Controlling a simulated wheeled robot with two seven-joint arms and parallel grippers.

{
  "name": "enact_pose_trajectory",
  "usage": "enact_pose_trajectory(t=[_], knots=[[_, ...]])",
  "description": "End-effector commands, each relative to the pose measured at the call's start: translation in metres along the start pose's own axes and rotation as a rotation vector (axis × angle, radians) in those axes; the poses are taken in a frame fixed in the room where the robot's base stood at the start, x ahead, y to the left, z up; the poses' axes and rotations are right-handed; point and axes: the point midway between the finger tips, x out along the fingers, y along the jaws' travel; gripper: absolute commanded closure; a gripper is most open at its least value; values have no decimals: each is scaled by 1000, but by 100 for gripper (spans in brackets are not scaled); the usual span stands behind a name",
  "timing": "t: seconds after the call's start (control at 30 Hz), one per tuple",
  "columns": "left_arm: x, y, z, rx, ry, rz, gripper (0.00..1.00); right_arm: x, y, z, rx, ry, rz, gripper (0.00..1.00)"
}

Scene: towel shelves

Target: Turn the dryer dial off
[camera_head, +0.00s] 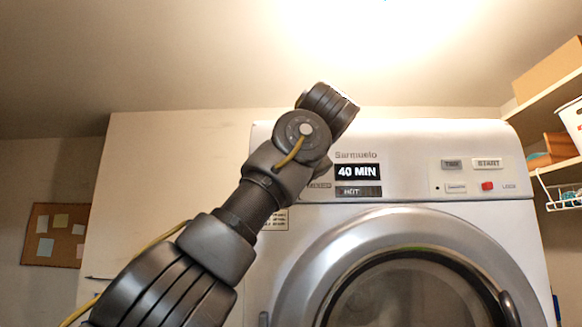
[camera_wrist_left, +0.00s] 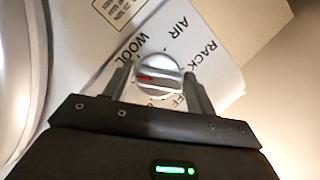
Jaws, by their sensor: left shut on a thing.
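The dryer (camera_head: 420,215) is white with a round grey door. Its dial (camera_wrist_left: 158,72) is a silver knob with a red mark, seen in the left wrist view. My left gripper (camera_wrist_left: 159,80) has one finger on each side of the dial and is shut on it. The red mark lies on the left part of the knob in that view. Labels WOOL, AIR and RACK show around it, and a partly hidden label ending in FF sits below right. In the head view my left arm hides the dial. My right gripper is not in view.
The dryer display (camera_head: 358,172) reads 40 MIN, with HOT below it. A START button (camera_head: 488,163) and a red button (camera_head: 488,186) are on the panel's right. Shelves (camera_head: 548,95) with boxes stand at the right edge. A cork board (camera_head: 55,235) hangs at left.

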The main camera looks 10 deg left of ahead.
Motion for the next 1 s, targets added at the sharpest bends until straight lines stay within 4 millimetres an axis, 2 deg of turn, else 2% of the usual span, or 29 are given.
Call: enact_pose_trajectory(t=[0.47,1.0], knots=[[1,1,1,-417,-5,178,67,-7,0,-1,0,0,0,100],[2,2,2,-890,-6,374,67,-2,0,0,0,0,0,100]])
